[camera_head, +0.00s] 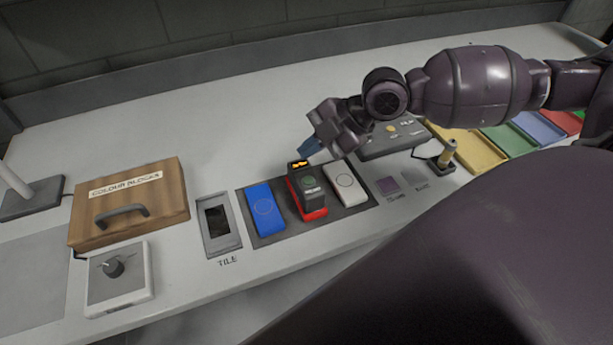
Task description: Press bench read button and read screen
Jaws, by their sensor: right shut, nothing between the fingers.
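A dark handheld reader (309,190) with a greenish button on top and a small lit orange screen (299,164) stands on the red block, in the middle of the bench. The orange characters are too small to read. My right gripper (309,148) is shut and empty, its fingertips just behind and above the screen end of the reader; I cannot tell whether they touch it. A grey panel (385,145) with a yellow button (391,128) lies behind and right of the reader, partly hidden by my right arm. My left gripper is not in view.
A dark mat (279,233) holds a blue block (264,208), the red block (313,214) and a white block (346,184). Left are a slot marked TILE (219,225), a wooden box (130,200) and a knob box (119,278). Coloured trays (468,148) lie right. The bench's back is clear.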

